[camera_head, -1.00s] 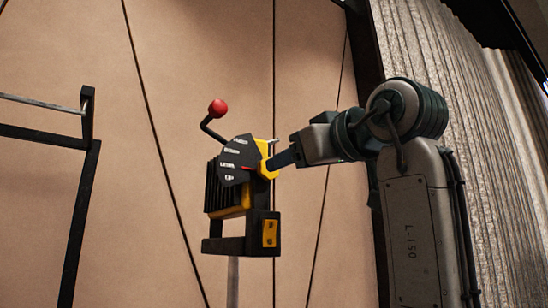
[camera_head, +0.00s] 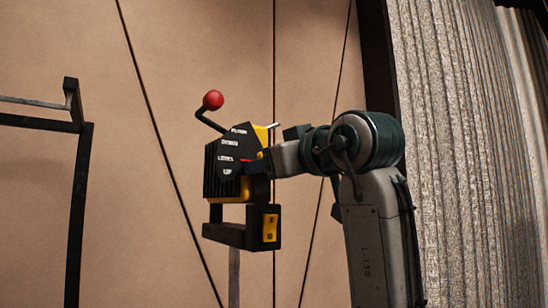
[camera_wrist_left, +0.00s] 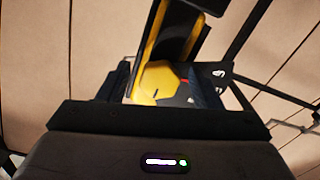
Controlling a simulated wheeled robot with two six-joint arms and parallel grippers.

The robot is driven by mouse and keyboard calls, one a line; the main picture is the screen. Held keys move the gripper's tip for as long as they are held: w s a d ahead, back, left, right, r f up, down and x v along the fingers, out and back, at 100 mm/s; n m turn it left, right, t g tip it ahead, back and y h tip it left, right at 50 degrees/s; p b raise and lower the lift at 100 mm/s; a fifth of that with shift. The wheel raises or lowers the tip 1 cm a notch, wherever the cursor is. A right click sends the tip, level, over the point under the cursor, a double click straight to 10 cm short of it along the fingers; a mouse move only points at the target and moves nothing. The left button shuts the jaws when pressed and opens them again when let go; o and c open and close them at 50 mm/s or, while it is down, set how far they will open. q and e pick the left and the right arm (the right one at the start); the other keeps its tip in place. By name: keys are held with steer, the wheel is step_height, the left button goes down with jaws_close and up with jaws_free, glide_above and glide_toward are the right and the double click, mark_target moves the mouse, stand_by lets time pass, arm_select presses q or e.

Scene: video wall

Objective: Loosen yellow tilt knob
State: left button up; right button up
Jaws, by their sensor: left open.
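The yellow tilt knob (camera_wrist_left: 160,84) shows in the left wrist view as a faceted yellow piece between the two dark fingers of my left gripper (camera_wrist_left: 170,82). The jaws are open around it; whether a finger touches it I cannot tell. In the head view my left gripper (camera_head: 264,163) is at the right side of the black and yellow device and hides the knob. The device's black dial (camera_head: 234,152) carries white words, one reading LEVEL, and a red mark. My right gripper is in neither view.
A red ball (camera_head: 213,100) on a bent black lever sticks up from the device. A black bracket (camera_head: 225,235) with a yellow plate (camera_head: 270,228) hangs below, above a grey post (camera_head: 234,275). A black frame (camera_head: 78,190) stands left; corrugated sheeting (camera_head: 450,130) is right.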

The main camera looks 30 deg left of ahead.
arm_select(q)
steer(key=shift+d, duration=0.1)
steer(key=shift+c, duration=1.3)
steer(key=c, duration=0.7)
steer(key=shift+c, duration=0.2)
steer(key=shift+n, duration=0.4)
steer(key=n, duration=1.5)
steer(key=r+n, duration=0.1)
steer(key=n, duration=0.7)
steer(key=shift+d, duration=0.1)
